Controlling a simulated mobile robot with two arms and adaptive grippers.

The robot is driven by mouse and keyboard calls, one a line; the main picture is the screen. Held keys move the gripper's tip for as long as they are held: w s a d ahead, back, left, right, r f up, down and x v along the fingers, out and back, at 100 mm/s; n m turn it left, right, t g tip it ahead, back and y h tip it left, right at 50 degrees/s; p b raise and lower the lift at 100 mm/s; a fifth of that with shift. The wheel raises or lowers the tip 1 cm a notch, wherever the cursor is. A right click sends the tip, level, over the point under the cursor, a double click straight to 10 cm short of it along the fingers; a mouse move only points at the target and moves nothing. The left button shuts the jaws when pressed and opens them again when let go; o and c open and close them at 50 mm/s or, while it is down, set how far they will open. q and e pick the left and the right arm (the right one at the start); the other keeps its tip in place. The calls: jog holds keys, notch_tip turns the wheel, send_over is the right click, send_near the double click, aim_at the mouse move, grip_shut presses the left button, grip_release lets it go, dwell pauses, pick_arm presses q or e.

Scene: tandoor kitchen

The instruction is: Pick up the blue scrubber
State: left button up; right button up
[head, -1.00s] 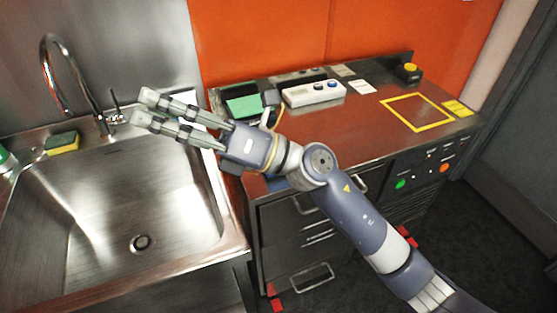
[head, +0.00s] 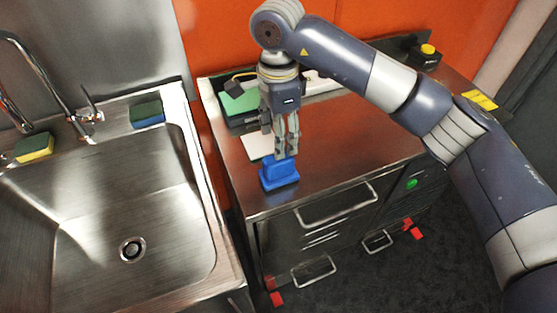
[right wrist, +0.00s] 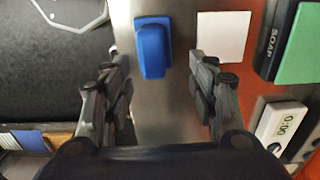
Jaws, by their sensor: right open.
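The blue scrubber (head: 280,174), a block with a raised grip, stands on the brown steel counter near its front left edge. It also shows in the right wrist view (right wrist: 152,48), at the top between the two fingers. My right gripper (head: 286,153) points down above the scrubber, open; its fingertips overlap the scrubber's top edge in the head view. In the right wrist view the open fingers (right wrist: 154,58) have clear space between them and the scrubber lies towards their tips. I cannot tell whether they touch it. My left gripper is not in view.
A white card (head: 258,146) and a soap box with a green top (head: 240,101) lie behind the scrubber. A white timer (right wrist: 281,128) is nearby. The sink (head: 215,230) is left, with a green-blue sponge (head: 147,113) and a green-yellow sponge (head: 34,148) on its rim.

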aim_at(279, 163)
jog(key=f, duration=0.3)
jog(key=shift+s, duration=0.4)
jog(key=shift+f+p, duration=0.3)
jog(key=shift+p, duration=0.1)
jog(key=f, duration=0.1)
jog(key=f+p, duration=0.2)
jog(key=f, duration=0.1)
jog(key=shift+s, duration=0.3)
jog(key=shift+f, duration=0.35)
jog(key=shift+w+f, duration=0.1)
jog(key=shift+f, duration=0.05)
jog(key=shift+c, duration=0.5)
jog(key=c, duration=0.9)
jog(key=shift+c, duration=1)
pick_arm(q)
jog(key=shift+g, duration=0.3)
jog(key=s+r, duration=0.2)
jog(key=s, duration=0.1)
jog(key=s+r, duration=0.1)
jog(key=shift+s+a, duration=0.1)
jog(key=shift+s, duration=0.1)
